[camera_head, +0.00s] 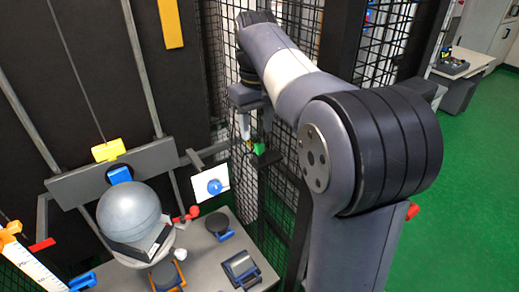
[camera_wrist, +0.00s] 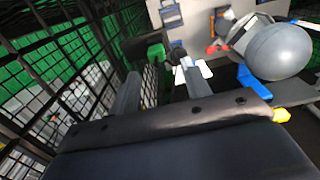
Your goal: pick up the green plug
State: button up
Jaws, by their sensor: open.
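The green plug (camera_head: 259,149) is small and sits at a dark bracket (camera_head: 268,159) beside the black mesh, right of the grey machine. In the wrist view the green plug (camera_wrist: 156,51) shows just beyond and between my fingertips. My gripper (camera_head: 255,133) is above the plug and points down at it in the head view. Its two fingers are apart in the wrist view (camera_wrist: 160,72), with nothing seen held between them. I cannot tell whether a finger touches the plug. The lower part of the plug is hidden.
Black mesh (camera_head: 285,190) stands close beside my gripper. A grey ball (camera_head: 130,212) rests on a holder above a grey table (camera_head: 215,255). A white panel with a blue knob (camera_head: 210,183) is left of the plug. Green floor lies open at right.

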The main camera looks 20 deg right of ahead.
aim_at(259, 143)
jog(key=shift+s+d+f, duration=0.15)
jog(key=shift+s+f, duration=0.05)
jog(key=shift+f, duration=1)
jog(key=shift+s+d+f, duration=0.1)
jog(key=shift+s+f, duration=0.05)
jog(key=shift+f, duration=1)
jog(key=shift+c, duration=0.2)
jog(key=c, duration=0.8)
jog(key=shift+r, duration=0.1)
